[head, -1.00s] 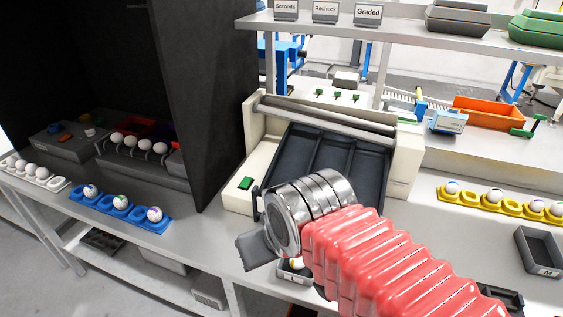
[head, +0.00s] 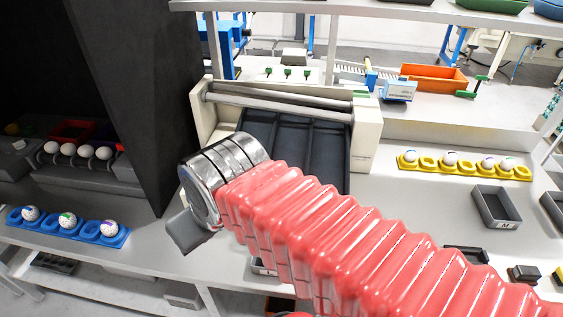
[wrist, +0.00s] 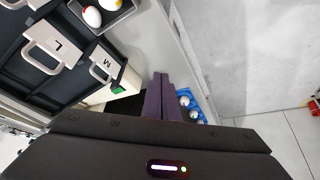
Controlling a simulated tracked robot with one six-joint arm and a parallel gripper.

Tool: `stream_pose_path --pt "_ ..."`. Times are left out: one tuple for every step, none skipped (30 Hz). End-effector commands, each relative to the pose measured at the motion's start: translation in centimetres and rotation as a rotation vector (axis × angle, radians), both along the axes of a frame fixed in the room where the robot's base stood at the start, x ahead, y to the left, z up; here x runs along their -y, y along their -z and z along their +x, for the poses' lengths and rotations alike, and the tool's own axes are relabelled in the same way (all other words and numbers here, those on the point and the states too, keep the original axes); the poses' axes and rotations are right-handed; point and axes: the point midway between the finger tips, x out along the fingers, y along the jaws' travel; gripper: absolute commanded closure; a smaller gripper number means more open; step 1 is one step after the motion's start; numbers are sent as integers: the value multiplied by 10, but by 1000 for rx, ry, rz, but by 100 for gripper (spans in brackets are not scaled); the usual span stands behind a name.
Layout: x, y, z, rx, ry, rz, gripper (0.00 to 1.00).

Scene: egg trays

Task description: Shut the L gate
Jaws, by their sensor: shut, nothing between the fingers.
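The L gate (wrist: 58,45) shows in the wrist view as a pale plate lettered L with a pale loop handle (wrist: 42,58), at the end of a dark lane of the grading machine (head: 366,140). The M gate (wrist: 106,66) with a like handle is beside it, nearer my fingers. I cannot tell how far either gate is open. My gripper (wrist: 160,82) is shut and empty, to the right of both gates and apart from them. In the head view my arm hides the gates and the fingers.
A grey tray with eggs (wrist: 122,14) lies beside the L gate. A blue egg tray (head: 70,231) is at the bench's left front, and a yellow one (head: 427,163) at the right. A grey M tray (head: 488,217) is at the right. A dark panel (head: 125,100) rises left of the machine.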

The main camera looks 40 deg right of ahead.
Motion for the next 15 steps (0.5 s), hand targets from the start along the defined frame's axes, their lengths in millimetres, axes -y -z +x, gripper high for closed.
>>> stream_pose_path --pt "3 -5 3 -9 -5 -15 100" --pt "6 -9 5 -16 -14 -27 100" --pt "12 -14 8 -28 -29 -47 100" --pt "17 -19 10 -38 -44 -64 100" --pt "24 -24 12 -49 -61 -82 100" --pt "33 -32 15 -67 -84 -105 100" --pt "40 -38 18 -80 -104 -125 100" --pt "48 -43 20 -98 -125 -143 100" --pt "59 -51 22 -119 -153 -166 100" --pt "67 -57 24 -135 -176 -184 100" --pt "75 -63 26 -153 -198 -199 100" --pt "86 -71 27 -175 -228 -218 100" --pt "95 -76 28 -193 -251 -232 100" --pt "104 -82 29 -209 -274 -244 100" --pt "115 -89 29 -233 -305 -260 100"
